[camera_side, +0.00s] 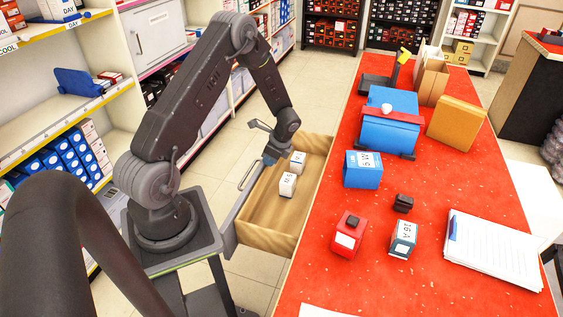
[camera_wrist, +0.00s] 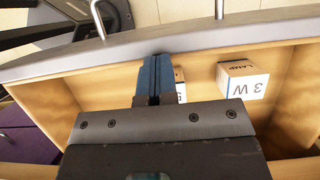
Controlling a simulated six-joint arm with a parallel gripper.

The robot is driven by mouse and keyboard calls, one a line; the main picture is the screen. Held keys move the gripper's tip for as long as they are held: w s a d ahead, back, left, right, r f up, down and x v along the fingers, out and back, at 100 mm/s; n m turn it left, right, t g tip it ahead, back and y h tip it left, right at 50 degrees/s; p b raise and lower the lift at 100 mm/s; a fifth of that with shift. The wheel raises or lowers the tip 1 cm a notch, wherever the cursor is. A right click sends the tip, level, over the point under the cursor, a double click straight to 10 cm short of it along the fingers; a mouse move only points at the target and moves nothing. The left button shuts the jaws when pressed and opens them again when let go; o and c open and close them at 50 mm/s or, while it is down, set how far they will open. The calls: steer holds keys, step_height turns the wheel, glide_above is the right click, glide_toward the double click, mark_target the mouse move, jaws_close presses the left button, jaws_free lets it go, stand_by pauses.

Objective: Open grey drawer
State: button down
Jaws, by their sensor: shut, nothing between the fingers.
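The grey drawer (camera_side: 229,231) is pulled out from under the red-topped counter, and its wooden inside shows. Its grey front panel (camera_wrist: 250,37) runs across the upper wrist view. A metal bar handle (camera_side: 250,173) is on the panel's outer face. My gripper (camera_side: 269,160) is low at the drawer, on the inner side of the front panel. Its blue fingers (camera_wrist: 155,75) are shut together and empty, with their tips at the panel's inner edge; I cannot tell whether they touch it.
Two small white boxes lie in the drawer, one (camera_side: 287,184) nearer and one (camera_side: 298,160) farther. The red counter (camera_side: 325,255) holds a blue box (camera_side: 362,169), a red box (camera_side: 347,236) and a paper pad (camera_side: 495,250). Stocked shelves (camera_side: 110,95) stand at left.

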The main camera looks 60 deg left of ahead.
stand_by(0.3)
steer(key=d+r+n+t, duration=0.2)
steer(key=d+r, duration=0.6)
steer(key=r, duration=0.5)
steer(key=d+r+n+t, duration=0.2)
steer(key=d+r, duration=0.6)
steer(key=r, duration=0.5)
steer(key=s+d+r+n+t+h, duration=0.3)
steer(key=s+d+r, duration=0.4)
steer(key=s+d, duration=0.5)
steer(key=shift+s+d+n+t, duration=0.15)
steer(key=shift+s+n+t, duration=0.5)
steer(key=shift+n+t, duration=0.3)
